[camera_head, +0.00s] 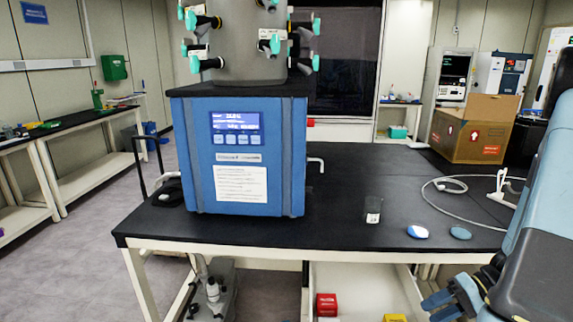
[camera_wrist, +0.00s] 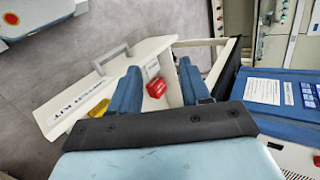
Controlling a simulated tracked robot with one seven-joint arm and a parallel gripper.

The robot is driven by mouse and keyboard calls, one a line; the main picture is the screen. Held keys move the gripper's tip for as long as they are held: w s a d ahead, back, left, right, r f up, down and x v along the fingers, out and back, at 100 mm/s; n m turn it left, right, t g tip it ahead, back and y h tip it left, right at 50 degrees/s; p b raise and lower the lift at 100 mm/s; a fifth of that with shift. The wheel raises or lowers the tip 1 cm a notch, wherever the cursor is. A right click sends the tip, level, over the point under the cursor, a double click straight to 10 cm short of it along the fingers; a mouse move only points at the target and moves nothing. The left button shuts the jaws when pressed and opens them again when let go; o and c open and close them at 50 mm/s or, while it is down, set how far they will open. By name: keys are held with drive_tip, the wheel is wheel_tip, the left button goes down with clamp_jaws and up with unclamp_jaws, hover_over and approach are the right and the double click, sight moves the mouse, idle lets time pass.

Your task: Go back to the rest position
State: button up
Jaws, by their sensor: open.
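The blue freeze dryer (camera_head: 238,155) stands on the black bench, with a lit screen, a white label and a grey chamber (camera_head: 248,40) ringed by teal-knobbed valves. My gripper (camera_head: 440,305) is at the lower right in the head view, low in front of the bench edge and partly cut off by the frame. In the wrist view my gripper (camera_wrist: 158,90) shows two blue fingers spread apart, with nothing held between them. A red box (camera_wrist: 156,88) shows in the gap, lower down and apart from the fingers. The freeze dryer's blue front (camera_wrist: 285,95) is at the right there.
On the bench (camera_head: 330,225) are a small beaker (camera_head: 373,210), two small oval items (camera_head: 418,232), a white cable and a cardboard box (camera_head: 474,128). Below are a red box (camera_head: 326,305), a yellow box (camera_head: 395,318) and a pump (camera_head: 212,292). Floor at left is clear.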

drive_tip(key=s+a+r+t+h, duration=0.2)
drive_tip(key=a+r+h, duration=0.1)
drive_tip(key=r, duration=0.7)
drive_tip(key=s+a+r+n+t+h, duration=0.1)
drive_tip(key=a+r+h, duration=0.3)
drive_tip(key=r, duration=0.7)
drive_tip(key=s+a+r+t+h, duration=0.2)
drive_tip(key=a+r, duration=0.4)
drive_tip(key=r, duration=0.5)
drive_tip(key=shift+s+a+r+n+t+h, duration=0.15)
drive_tip(key=shift+s+a+n+t+h, duration=0.2)
drive_tip(key=shift+s+h, duration=0.7)
